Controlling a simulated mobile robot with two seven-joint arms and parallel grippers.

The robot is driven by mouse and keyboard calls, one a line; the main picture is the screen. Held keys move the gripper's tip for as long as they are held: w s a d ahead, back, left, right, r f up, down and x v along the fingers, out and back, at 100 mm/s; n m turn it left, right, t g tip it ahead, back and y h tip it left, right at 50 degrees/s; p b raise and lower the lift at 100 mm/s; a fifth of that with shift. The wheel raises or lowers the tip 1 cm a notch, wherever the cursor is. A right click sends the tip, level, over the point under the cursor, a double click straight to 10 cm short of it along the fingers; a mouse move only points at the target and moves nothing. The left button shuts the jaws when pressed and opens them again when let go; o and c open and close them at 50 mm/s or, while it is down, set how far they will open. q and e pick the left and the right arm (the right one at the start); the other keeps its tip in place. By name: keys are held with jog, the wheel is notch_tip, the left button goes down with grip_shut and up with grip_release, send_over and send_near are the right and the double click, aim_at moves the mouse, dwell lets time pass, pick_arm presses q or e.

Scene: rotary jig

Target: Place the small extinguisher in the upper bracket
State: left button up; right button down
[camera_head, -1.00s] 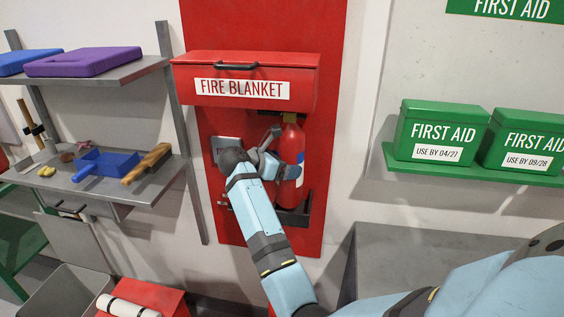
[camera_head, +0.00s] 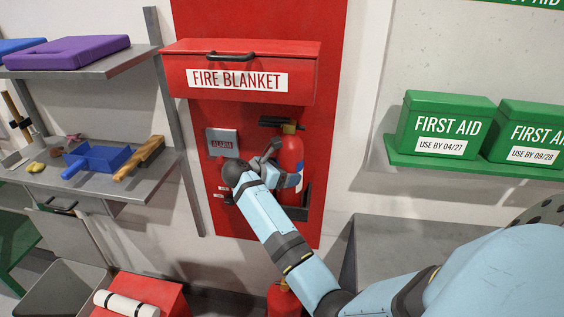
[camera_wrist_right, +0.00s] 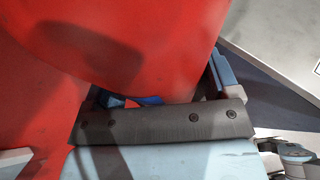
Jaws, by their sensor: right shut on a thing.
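The small extinguisher (camera_head: 290,154) is red with a brass neck and a black handle. It is upright in front of the red wall panel, below the fire blanket box. My right gripper (camera_head: 281,167) is shut on its body. A dark bracket (camera_head: 304,207) on the panel shows at the extinguisher's lower end; my arm partly hides it, so I cannot tell whether the base rests in it. In the right wrist view the extinguisher's red body (camera_wrist_right: 130,40) fills the upper left, close to the gripper. My left gripper is not in view.
The red fire blanket box (camera_head: 240,75) juts out above the extinguisher. An alarm plate (camera_head: 222,143) is left of it. Another red extinguisher (camera_head: 283,301) stands below. Shelves with tools flank the left; a green shelf (camera_head: 470,168) holds first aid boxes at right.

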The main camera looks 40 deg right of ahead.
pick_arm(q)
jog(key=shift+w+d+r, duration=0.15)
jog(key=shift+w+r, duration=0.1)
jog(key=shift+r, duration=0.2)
pick_arm(e)
jog(key=shift+w+d+r, duration=0.1)
jog(key=shift+r, duration=0.05)
grip_release()
jog(key=shift+f, duration=0.25)
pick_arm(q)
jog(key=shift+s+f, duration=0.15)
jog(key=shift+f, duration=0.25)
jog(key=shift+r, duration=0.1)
pick_arm(e)
jog(key=shift+r, duration=0.15)
pick_arm(q)
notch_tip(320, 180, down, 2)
jog(key=b, duration=0.3)
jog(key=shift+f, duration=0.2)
pick_arm(e)
jog(key=v, duration=1.2)
